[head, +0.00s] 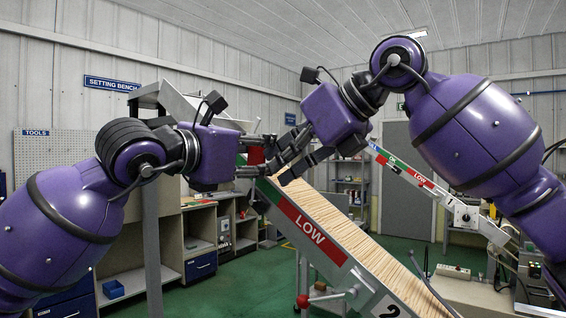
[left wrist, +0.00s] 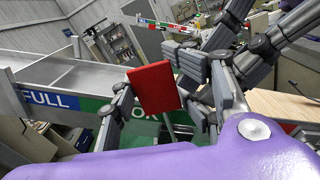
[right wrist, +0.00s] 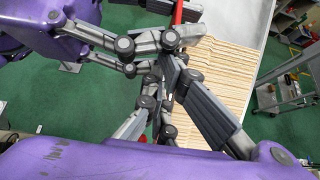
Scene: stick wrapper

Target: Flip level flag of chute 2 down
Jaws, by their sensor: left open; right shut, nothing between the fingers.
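Chute 2 (head: 335,235) slopes down to the right in the head view, with a red LOW band, green and blue bands, and a "2" plate (head: 388,308). A red flag plate (left wrist: 153,88) stands upright beside the green band in the left wrist view. A little of its red shows behind the grippers in the head view (head: 256,155). My left gripper (head: 258,171) is open, its fingers on either side of the flag in its wrist view; contact is unclear. My right gripper (head: 277,170) is shut and empty, close beside the left one above the chute. The flag's hinge is hidden.
Pale wooden sticks (head: 325,217) fill the chute's lower stretch. A second chute (head: 410,172) with similar bands stands at the back right. A red-handled knob (head: 318,297) sits at the chute's near side. The two grippers crowd each other.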

